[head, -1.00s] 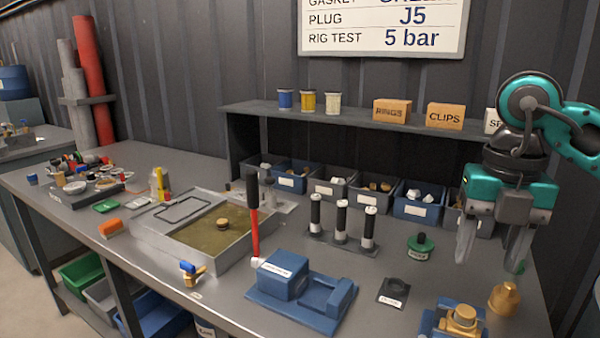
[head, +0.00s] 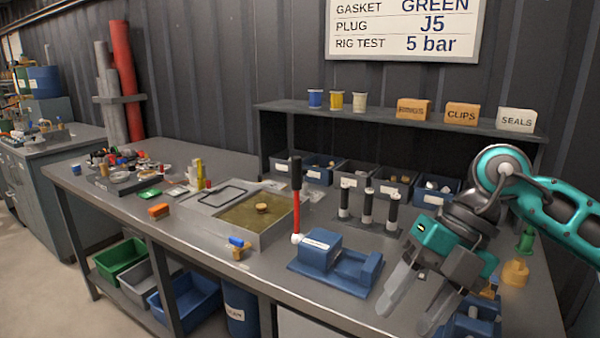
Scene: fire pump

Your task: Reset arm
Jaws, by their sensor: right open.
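My right gripper (head: 411,303) comes in from the right in the head view. It is tilted with its grey fingers pointing down and to the left. The fingers are apart and nothing is between them. It is over the right part of the workbench, to the right of a blue fixture block (head: 335,259), and hides part of the bench behind it. A brass fitting (head: 515,272) and a green-topped piece (head: 526,241) show to the right of the gripper. My left gripper is not in view.
A red-handled tool with a black grip (head: 296,205) stands upright beside the blue block. A shelf (head: 400,121) with labelled blocks runs behind. Blue and green bins (head: 190,300) are below.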

